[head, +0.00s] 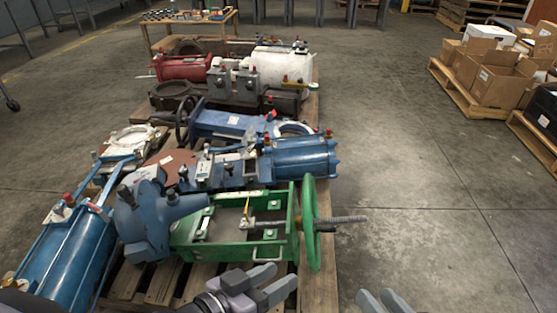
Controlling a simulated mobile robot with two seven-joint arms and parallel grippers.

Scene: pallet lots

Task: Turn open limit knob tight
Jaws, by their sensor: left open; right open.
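A green valve frame (220,245) with a green handwheel (309,226) and a threaded stem (345,219) lies on a wooden pallet. Blue actuators lie around it: a cylinder (303,155) behind, and a longer one (68,258) at the lower left. Small red caps or knobs show on the actuators, one (69,199) at the left. I cannot tell which part is the open limit knob. My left gripper (284,280) is open and empty, in front of the green frame. My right gripper (382,299) is open, at the bottom edge, right of the pallet, only its fingers showing.
More valves, with a red cylinder (184,67) and a white one (282,70), lie on a pallet behind. A small wooden table (190,19) stands at the back. Cardboard boxes (500,85) sit on pallets at the right. The concrete floor (420,180) between is clear.

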